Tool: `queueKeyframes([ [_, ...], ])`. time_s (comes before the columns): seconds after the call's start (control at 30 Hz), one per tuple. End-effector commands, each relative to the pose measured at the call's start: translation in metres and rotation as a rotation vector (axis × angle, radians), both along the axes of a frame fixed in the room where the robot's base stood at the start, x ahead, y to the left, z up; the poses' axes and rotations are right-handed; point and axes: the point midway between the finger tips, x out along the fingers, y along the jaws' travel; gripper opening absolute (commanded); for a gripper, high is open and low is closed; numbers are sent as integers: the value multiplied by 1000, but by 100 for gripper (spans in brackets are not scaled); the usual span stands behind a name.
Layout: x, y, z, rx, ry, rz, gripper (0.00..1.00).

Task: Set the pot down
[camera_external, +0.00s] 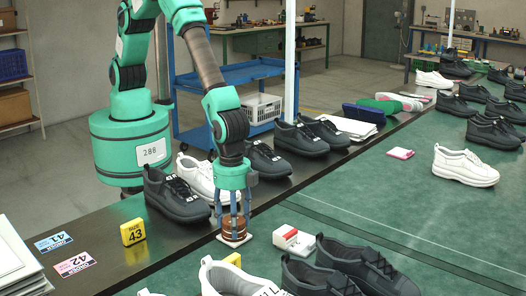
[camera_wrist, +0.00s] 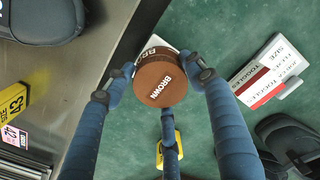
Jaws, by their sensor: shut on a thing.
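The pot (camera_external: 235,232) is a round brown tin; its lid, marked BROWN, faces the camera in the wrist view (camera_wrist: 161,80). My gripper (camera_external: 234,219) points straight down with its blue fingers shut around the pot. The fingers (camera_wrist: 163,84) press on its sides in the wrist view. A white square pad (camera_external: 222,239) shows directly under the pot, at the near edge of the green belt. The pot looks upright and at or very close to the pad; I cannot tell whether they touch.
A red and white toggle box (camera_external: 294,240) lies right of the pot. Dark shoes (camera_external: 368,262) and a white shoe (camera_external: 232,278) stand in front. A yellow size 43 block (camera_external: 133,232) is at left.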

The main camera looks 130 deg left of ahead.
Motion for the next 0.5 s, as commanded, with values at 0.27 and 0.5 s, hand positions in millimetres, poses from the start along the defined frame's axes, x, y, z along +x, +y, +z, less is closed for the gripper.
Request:
queueKeyframes([
  [0.27,0,0,-1,0,0,0,73],
  [0.5,0,0,0,0,0,0,73],
])
